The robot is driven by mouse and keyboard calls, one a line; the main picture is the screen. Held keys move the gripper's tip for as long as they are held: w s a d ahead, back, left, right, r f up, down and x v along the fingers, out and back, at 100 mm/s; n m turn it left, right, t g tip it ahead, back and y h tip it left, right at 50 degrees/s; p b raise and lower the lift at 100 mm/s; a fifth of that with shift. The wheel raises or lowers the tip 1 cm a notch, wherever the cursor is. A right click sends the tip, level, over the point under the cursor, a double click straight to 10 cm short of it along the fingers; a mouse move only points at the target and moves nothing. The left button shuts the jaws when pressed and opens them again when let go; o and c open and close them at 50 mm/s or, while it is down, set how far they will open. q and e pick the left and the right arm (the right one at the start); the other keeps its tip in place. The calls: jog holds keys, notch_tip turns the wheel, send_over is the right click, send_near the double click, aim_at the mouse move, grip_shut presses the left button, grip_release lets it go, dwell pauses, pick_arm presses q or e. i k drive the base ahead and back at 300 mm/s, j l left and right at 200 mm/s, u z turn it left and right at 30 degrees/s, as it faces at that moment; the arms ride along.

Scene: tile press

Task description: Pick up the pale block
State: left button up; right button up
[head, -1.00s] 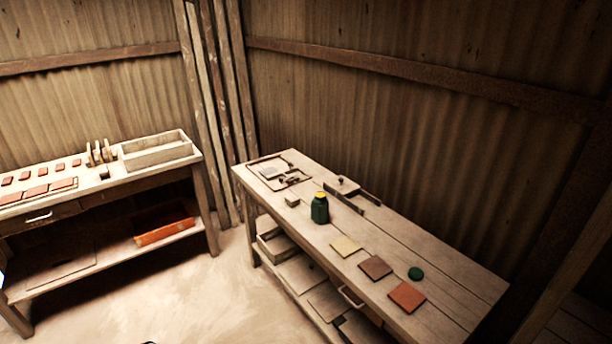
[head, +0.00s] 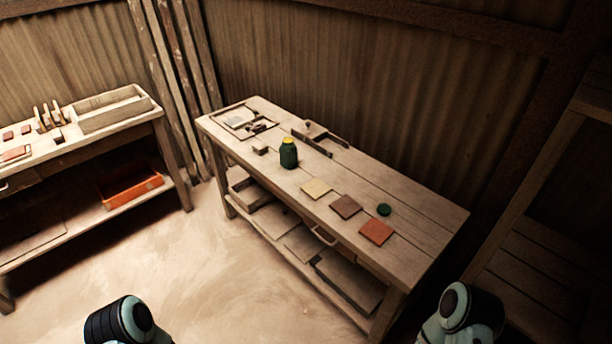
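A small pale block (head: 260,150) sits on the long wooden table near its left end, in the head view. It is just left of a dark green bottle (head: 288,154) with a yellow cap and apart from it. Neither of my grippers is in view.
The long table (head: 395,191) also bears a framed tray (head: 228,113), a dark clamp-like tool (head: 320,133), a cream tile (head: 315,188), a brown tile (head: 346,206), a red tile (head: 376,232) and a green disc (head: 384,210). A second bench (head: 150,120) stands left. Floor between is clear.

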aim_at(261, 148)
jog(key=i+j+z, duration=0.1)
jog(key=z, duration=0.35)
jog(key=i+j+z, duration=0.1)
jog(key=z, duration=0.35)
jog(key=j+z, duration=0.3)
jog(key=z, duration=0.15)
jog(key=j+z, duration=0.25)
jog(key=j, duration=0.25)
jog(key=i+j+z, duration=0.1)
jog(key=j+z, duration=0.15)
jog(key=j, duration=0.3)
jog(key=j+z, duration=0.1)
jog(key=j, duration=0.4)
jog(key=k+j+z, duration=0.1)
jog(key=j, duration=0.45)
